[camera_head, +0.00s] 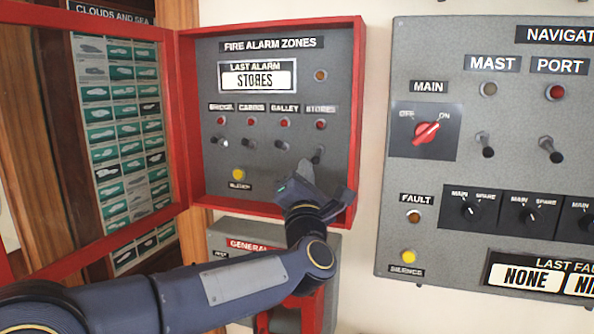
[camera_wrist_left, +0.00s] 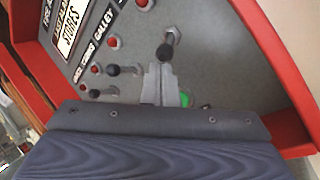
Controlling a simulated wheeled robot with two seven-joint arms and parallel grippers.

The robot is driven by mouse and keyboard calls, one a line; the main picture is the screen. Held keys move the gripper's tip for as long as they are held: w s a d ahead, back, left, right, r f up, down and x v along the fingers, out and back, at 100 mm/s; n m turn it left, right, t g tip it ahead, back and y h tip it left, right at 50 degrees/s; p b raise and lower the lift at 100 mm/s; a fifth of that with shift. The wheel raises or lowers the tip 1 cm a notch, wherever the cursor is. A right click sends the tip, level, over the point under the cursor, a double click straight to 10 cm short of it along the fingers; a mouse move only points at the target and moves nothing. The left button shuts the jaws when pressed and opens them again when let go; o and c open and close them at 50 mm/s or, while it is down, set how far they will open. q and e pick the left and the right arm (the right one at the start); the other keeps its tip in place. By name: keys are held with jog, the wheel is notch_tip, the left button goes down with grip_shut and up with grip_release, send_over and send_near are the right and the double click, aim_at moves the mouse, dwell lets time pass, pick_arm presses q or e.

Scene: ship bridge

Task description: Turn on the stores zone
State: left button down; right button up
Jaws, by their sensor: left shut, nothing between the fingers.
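The grey fire alarm zones panel (camera_head: 340,80) sits in an open red box. Its stores toggle (camera_head: 318,155) is the rightmost of the row, below the red stores lamp (camera_head: 321,124); its dark lever hangs downward. The lever shows large in the left wrist view (camera_wrist_left: 166,48). My left gripper (camera_head: 306,172) is shut and empty, just below the stores toggle. In the left wrist view its fingertips (camera_wrist_left: 160,70) point at the lever's lower end; I cannot tell whether they touch. I cannot tell whether the lamp is lit. My right gripper is not in view.
The galley toggle (camera_head: 281,145), cabins toggle (camera_head: 249,143) and bridge toggle (camera_head: 224,140) are left of stores. A yellow button (camera_head: 238,174) is lower left. The red box rim (camera_head: 357,110) stands out at the right. The navigation panel (camera_head: 440,60) is further right.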

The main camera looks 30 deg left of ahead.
pick_arm(q)
jog(key=shift+d, duration=0.1)
dwell(0.3)
jog(key=shift+s+r+g+h+p, duration=0.1)
jog(key=shift+r+g+h+p, duration=0.25)
jog(key=shift+p, duration=0.4)
jog(key=shift+s+r+m+g+h+p, duration=0.2)
jog(key=shift+r+m+g+h+p, duration=0.4)
jog(key=shift+p, duration=0.65)
